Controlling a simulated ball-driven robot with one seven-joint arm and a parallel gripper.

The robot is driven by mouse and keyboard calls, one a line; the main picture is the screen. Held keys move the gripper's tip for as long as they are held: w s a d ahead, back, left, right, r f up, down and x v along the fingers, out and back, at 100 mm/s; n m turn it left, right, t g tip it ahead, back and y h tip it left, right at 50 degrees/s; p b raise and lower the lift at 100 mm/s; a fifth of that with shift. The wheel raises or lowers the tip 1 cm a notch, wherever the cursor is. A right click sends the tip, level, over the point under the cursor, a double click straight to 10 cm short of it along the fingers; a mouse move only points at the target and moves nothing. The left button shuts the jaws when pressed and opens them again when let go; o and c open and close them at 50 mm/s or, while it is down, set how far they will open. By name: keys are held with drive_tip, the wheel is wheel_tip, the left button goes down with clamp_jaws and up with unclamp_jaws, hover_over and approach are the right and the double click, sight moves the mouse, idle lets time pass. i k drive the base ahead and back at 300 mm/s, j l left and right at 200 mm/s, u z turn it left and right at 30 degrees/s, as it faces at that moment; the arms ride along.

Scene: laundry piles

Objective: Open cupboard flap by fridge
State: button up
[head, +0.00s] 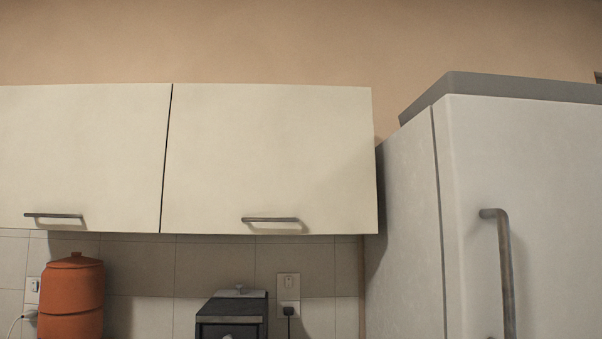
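The cream cupboard flap by the fridge (268,155) hangs on the wall, shut, with a grey bar handle (271,220) along its lower edge. The white fridge (540,190) stands to its right, its door shut, with a vertical grey handle (505,270). A second cream flap (80,150) is on the left, also shut, with its own bar handle (54,216). A narrow dark gap separates the two flaps. My gripper is not in view.
Below the flaps, an orange lidded container (72,300) stands at the left and a dark appliance (232,315) near the middle. A wall socket with a black plug (289,295) is beside the appliance. The space in front of the flaps looks clear.

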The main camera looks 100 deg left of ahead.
sight(261, 159)
drive_tip(key=u, duration=2.7)
